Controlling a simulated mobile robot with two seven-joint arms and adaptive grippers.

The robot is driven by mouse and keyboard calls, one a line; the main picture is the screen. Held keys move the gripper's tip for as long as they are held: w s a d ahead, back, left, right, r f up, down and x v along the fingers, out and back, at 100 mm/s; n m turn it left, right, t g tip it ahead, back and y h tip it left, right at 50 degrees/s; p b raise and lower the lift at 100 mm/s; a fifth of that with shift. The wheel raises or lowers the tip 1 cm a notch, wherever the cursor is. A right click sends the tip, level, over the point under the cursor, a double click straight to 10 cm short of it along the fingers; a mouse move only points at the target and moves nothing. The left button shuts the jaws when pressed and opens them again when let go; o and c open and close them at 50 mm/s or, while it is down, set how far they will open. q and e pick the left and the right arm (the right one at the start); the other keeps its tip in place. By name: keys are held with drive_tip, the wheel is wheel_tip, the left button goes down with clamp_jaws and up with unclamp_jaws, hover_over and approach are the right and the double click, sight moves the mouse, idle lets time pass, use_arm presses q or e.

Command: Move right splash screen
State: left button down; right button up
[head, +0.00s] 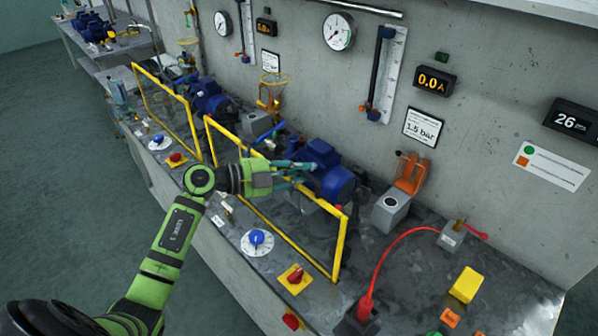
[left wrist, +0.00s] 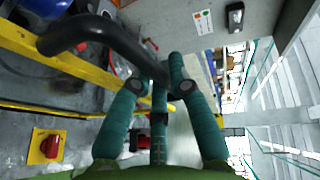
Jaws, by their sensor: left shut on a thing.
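The right splash screen, a clear panel in a yellow frame (head: 342,248), stands along the front of the bench before a blue pump (head: 335,182). Its yellow frame also crosses the left wrist view (left wrist: 60,60). My left gripper (head: 300,172) reaches over the screen's top edge from the front. In the left wrist view its teal fingers (left wrist: 160,85) are closed around the end of a black bar-shaped handle (left wrist: 100,30) beside the frame. The handle is mostly hidden in the head view. My right gripper is not in view.
A second yellow-framed screen (head: 138,92) stands to the left. A blue-knobbed dial (head: 257,240) and red switch (head: 294,277) lie in front of the right screen.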

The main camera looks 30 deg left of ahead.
sight(298, 243)
use_arm(q)
wheel_tip(298, 243, down, 25)
drive_tip(key=b, duration=1.5)
drive_tip(key=shift+f+b, duration=0.15)
drive_tip(key=shift+b, duration=0.2)
drive_tip(key=shift+s+f+b, duration=0.1)
drive_tip(key=shift+f+b, duration=0.2)
drive_tip(key=shift+f, duration=0.2)
drive_tip(key=shift+d, duration=0.1)
drive_tip(key=c, duration=1.1)
unclamp_jaws()
drive_tip(key=shift+f, duration=0.15)
drive_tip(key=shift+c, duration=0.2)
drive_tip(key=shift+r, duration=0.2)
drive_tip(key=v, duration=1.2)
